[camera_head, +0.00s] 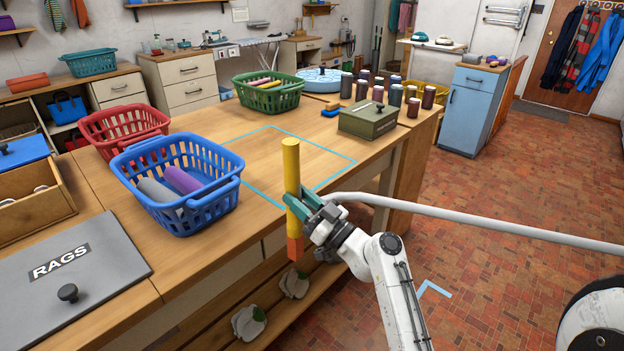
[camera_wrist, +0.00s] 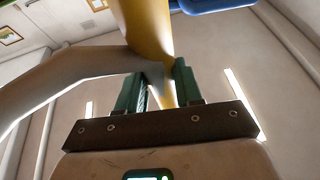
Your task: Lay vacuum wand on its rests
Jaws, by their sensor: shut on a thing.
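The vacuum wand (camera_head: 291,170) is a yellow tube with an orange lower end. It stands nearly upright at the bench's front edge. My gripper (camera_head: 310,212) is shut around its lower half with green fingers. In the wrist view the yellow wand (camera_wrist: 150,35) runs up from between the fingers (camera_wrist: 160,92), and a grey hose (camera_wrist: 60,85) meets it close to them. In the head view the hose (camera_head: 480,219) stretches right, out of the picture. I cannot make out the wand's rests in either view.
A light-blue outline (camera_head: 320,150) marks a clear patch of bench top behind the wand. A blue basket (camera_head: 180,195) with rolls stands left of it. A green basket (camera_head: 268,97), green box (camera_head: 368,121) and several jars stand behind. Another blue line (camera_head: 433,289) lies on the brick floor.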

